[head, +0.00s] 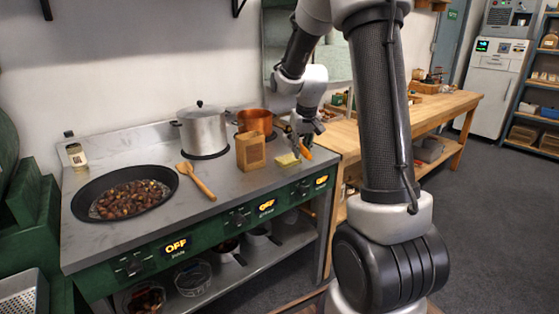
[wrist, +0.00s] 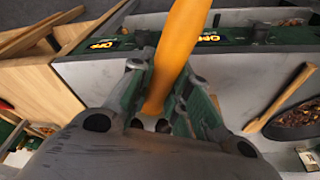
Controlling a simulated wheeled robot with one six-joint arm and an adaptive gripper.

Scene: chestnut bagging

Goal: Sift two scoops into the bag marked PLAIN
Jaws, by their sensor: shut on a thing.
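My gripper (head: 303,147) is at the right end of the stove counter, shut on an orange handle (head: 307,153). The handle also shows between the fingers in the wrist view (wrist: 180,50); its far end is out of that frame, so I cannot tell what tool it belongs to. Chestnuts (head: 128,199) lie in a wide black pan (head: 82,206) at the left. The pan's edge and chestnuts (wrist: 298,118) show at right in the wrist view.
A wooden spoon (head: 199,183) lies between pan and bag. A lidded steel pot (head: 203,130) and a copper pot (head: 255,121) stand behind. A yellow block (head: 287,160) lies near my gripper. A wooden bench (head: 430,108) is to the right.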

